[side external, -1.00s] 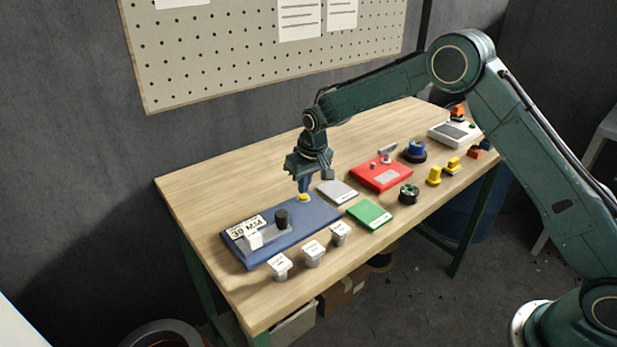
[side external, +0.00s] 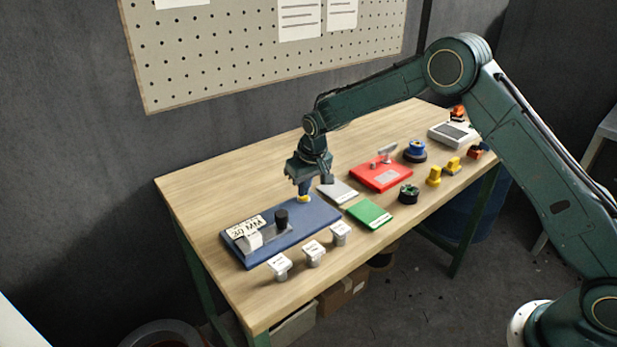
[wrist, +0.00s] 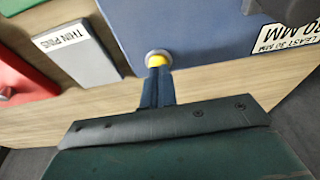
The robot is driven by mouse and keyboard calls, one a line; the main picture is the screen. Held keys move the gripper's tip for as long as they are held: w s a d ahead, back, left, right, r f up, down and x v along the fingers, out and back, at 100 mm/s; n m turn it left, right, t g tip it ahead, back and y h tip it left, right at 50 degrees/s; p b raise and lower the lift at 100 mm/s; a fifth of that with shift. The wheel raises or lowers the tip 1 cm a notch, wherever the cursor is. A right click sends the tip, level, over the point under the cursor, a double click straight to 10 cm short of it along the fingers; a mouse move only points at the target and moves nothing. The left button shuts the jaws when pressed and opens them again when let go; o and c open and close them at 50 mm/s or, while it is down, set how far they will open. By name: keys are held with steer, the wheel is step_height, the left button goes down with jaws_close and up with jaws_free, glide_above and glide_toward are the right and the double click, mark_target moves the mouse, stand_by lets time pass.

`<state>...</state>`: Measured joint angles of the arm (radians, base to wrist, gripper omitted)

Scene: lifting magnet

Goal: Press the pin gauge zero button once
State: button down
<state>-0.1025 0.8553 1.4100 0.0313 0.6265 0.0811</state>
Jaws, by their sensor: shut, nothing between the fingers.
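The pin gauge is a blue base plate (side external: 268,236) at the left of the bench, with a black knob (side external: 282,219) and a label reading 30 MM (side external: 246,229). Its zero button (side external: 304,199) is yellow and sits near the plate's back right corner; in the wrist view the button (wrist: 157,58) shows in a pale ring. My gripper (side external: 305,192) is shut and empty, pointing down, its fingertips at the button. In the wrist view the fingertips (wrist: 157,70) overlap the button's near edge; whether it is pushed in I cannot tell.
A grey plate (side external: 338,192) marked THIN PINS (wrist: 60,41), a green plate (side external: 370,214) and a red plate (side external: 381,174) lie to the right. Several small labelled grey pieces (side external: 313,253) stand along the front edge. The bench's back left is clear.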

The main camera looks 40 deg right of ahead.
stand_by(0.7)
steer(key=shift+w+v, duration=0.25)
steer(key=shift+v, duration=0.85)
steer(key=shift+w+v, duration=0.3)
steer(key=shift+v, duration=0.8)
steer(key=shift+w+v, duration=0.25)
steer(key=shift+v, duration=0.85)
steer(key=shift+r, duration=0.25)
steer(key=s+d+r+t, duration=0.1)
steer(key=s+d+r, duration=0.1)
steer(key=s+r, duration=0.75)
steer(key=s+d+r, duration=0.2)
steer(key=s+r, duration=0.7)
steer(key=s, duration=0.1)
steer(key=s+d+f+t, duration=0.1)
steer(key=s, duration=2.2)
steer(key=shift+d+f+t, duration=0.25)
steer(key=shift+f+t, duration=0.05)
steer(key=shift+t, duration=0.1)
